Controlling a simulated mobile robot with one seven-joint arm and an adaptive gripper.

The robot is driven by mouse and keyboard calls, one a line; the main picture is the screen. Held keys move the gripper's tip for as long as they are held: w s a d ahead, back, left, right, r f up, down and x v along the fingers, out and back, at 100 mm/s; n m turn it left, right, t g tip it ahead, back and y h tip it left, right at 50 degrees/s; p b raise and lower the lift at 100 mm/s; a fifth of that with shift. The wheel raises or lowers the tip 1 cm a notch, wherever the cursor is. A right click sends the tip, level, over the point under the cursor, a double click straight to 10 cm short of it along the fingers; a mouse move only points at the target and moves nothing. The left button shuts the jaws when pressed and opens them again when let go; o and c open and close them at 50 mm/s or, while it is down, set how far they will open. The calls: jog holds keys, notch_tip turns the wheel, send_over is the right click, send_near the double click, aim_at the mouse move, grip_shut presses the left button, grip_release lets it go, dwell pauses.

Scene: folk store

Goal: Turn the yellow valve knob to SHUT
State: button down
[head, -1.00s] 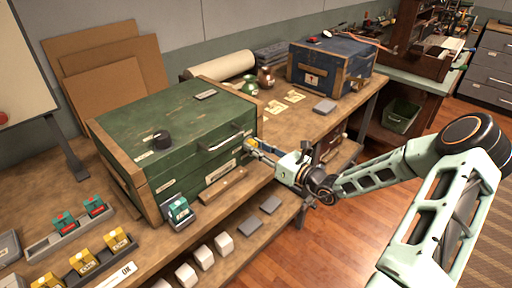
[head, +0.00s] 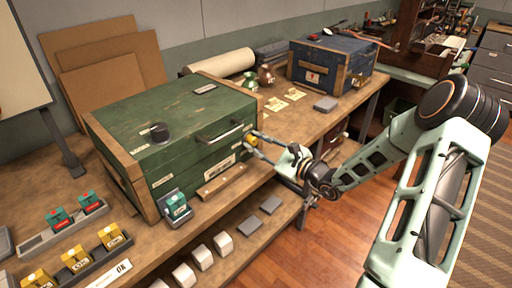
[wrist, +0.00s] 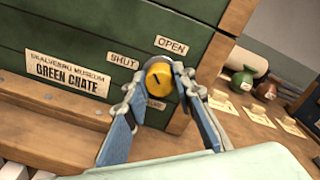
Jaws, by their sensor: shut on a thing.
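The yellow valve knob (wrist: 158,79) is on the front of the green crate (wrist: 100,30), near its right end. A dark mark shows on its face. A SHUT label (wrist: 122,61) is to its upper left and an OPEN label (wrist: 171,46) to its upper right. In the wrist view my gripper (wrist: 157,84) has a fingertip on each side of the knob and is shut on it. In the head view the knob (head: 250,139) shows at the tips of my gripper (head: 256,142).
The crate has a front handle (head: 219,132) and a dark lid knob (head: 159,132). A teal block (head: 176,204) stands in a holder before it. A blue chest (head: 330,65), vases and cards are to the right. The lower shelf holds white and grey blocks.

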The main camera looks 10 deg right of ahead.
jog(key=n+b, duration=0.3)
jog(key=shift+f, duration=0.3)
jog(key=n+b, duration=0.3)
jog(key=b, duration=0.1)
jog(key=shift+b, duration=0.4)
jog(key=n+b, duration=0.2)
jog(key=b, duration=0.1)
jog(key=shift+r+n+b, duration=0.2)
jog(key=shift+n+b, duration=0.3)
jog(key=shift+b, duration=0.1)
jog(key=shift+r, duration=0.1)
jog(key=c, duration=1.6)
grip_release()
